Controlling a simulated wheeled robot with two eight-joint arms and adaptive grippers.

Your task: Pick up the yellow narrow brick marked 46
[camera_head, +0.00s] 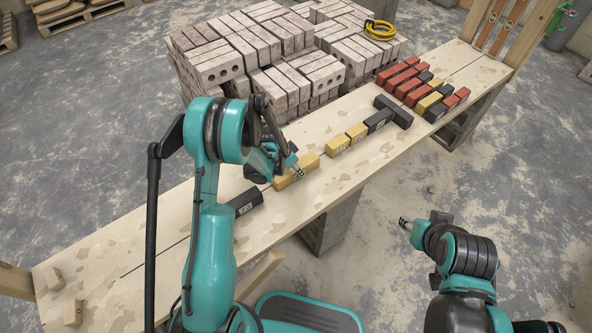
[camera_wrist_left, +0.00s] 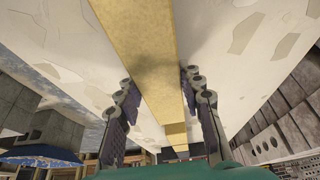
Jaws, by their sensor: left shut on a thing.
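A long yellow narrow brick (camera_head: 309,164) is at the plank bench's middle, partly covered by my left gripper (camera_head: 291,172). I cannot read its marking. In the left wrist view the yellow brick (camera_wrist_left: 142,45) runs between the two fingers of my left gripper (camera_wrist_left: 160,105), which is shut on it. I cannot tell whether the brick touches the bench or is slightly raised. My right gripper (camera_head: 404,222) is over the floor to the right, away from the bench; its jaws are too small to judge.
On the plank bench (camera_head: 260,232), a dark brick (camera_head: 245,201) lies nearer. Beyond are two short yellow bricks (camera_head: 338,145), dark bricks (camera_head: 379,121) and a group of red, yellow and dark bricks (camera_head: 405,84). A pallet of grey bricks (camera_head: 215,65) stands behind.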

